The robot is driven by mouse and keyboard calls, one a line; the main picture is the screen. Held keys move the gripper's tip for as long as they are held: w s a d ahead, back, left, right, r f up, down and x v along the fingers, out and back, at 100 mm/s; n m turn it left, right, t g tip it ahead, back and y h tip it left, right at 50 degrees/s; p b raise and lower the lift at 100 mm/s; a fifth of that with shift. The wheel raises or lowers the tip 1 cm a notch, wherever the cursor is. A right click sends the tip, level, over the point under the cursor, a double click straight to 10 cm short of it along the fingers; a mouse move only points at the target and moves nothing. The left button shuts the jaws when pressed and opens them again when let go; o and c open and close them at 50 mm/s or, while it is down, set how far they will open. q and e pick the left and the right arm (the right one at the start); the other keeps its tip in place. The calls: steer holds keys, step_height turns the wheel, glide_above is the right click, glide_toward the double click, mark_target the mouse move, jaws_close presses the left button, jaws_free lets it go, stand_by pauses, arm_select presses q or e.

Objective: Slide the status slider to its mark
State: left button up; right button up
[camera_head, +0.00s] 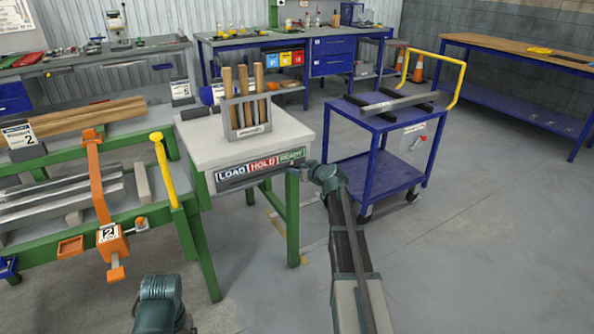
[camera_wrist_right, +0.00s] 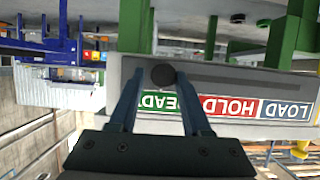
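The right wrist view shows this panel (camera_wrist_right: 232,106) upside down, with a dark slot running beside the labels. The round black slider knob (camera_wrist_right: 163,75) is at the READY end of the slot. My right gripper (camera_wrist_right: 161,72) has its two fingers apart, one on each side of the knob, with small gaps seeming to show. In the head view my right gripper (camera_head: 303,172) is at the panel's right end. My left gripper is not visible.
A grey holder (camera_head: 247,128) with wooden rods stands on the tabletop. A blue cart (camera_head: 385,172) with a yellow handle is just right of my right arm. A green rack (camera_head: 150,212) with metal bars and an orange clamp (camera_head: 110,240) is at left. Floor at right is clear.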

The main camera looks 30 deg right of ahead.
steer(key=o, duration=0.3)
steer(key=shift+d, duration=0.1)
steer(key=p+v, duration=0.5)
steer(key=v, duration=0.8)
steer(key=shift+s+r, duration=0.2)
steer(key=shift+s, duration=0.15)
